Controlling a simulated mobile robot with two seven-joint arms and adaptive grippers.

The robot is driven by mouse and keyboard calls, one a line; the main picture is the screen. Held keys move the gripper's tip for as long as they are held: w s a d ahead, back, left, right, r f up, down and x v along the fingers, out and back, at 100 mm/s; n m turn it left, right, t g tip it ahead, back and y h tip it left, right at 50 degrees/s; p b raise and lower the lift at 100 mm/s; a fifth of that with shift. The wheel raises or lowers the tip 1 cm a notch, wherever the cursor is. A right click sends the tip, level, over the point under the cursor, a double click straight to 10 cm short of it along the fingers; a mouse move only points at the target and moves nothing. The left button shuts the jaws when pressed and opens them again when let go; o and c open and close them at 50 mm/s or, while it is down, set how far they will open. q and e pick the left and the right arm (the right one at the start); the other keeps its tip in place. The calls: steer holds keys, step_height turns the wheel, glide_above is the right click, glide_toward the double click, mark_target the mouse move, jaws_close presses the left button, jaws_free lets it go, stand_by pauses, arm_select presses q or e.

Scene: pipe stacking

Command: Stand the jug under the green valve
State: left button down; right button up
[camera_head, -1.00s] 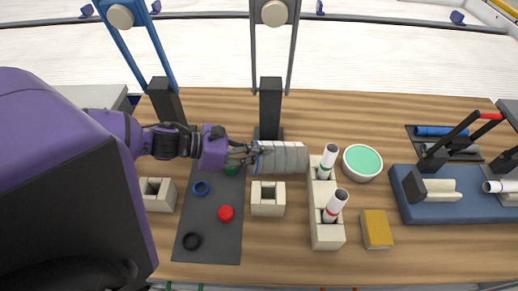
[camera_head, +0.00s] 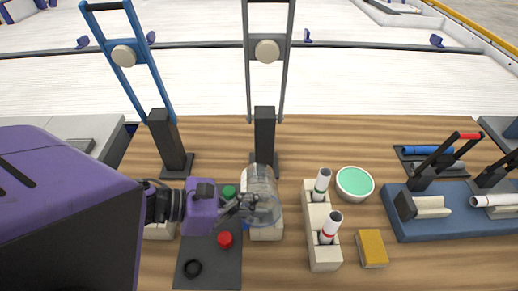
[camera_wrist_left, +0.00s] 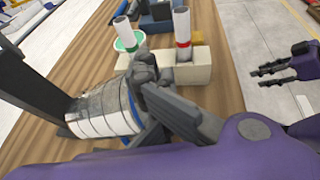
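A see-through jug (camera_head: 263,186) is in my left gripper (camera_head: 250,204), which is shut on its side. It is roughly upright over a beige block (camera_head: 266,234) in front of the grey stand. I cannot tell whether it touches the block. The left wrist view shows the jug's ringed wall (camera_wrist_left: 100,112) beside the gripper fingers (camera_wrist_left: 146,76). A small green round part (camera_head: 229,191) lies on the dark mat behind my gripper; I cannot tell whether it is the green valve. My right gripper (camera_wrist_left: 259,79) is open and empty, away from the table.
A beige block (camera_head: 322,254) holds white pipes with green (camera_head: 322,184) and red (camera_head: 329,226) bands. A green-topped white tub (camera_head: 355,184) and a yellow block (camera_head: 371,249) stand right of it. Tall blue (camera_head: 168,145) and grey (camera_head: 264,140) stands rise behind.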

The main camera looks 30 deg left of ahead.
arm_select(q)
steer(key=shift+s, duration=0.15)
stand_by(0.3)
steer(key=c, duration=0.5)
jaws_free()
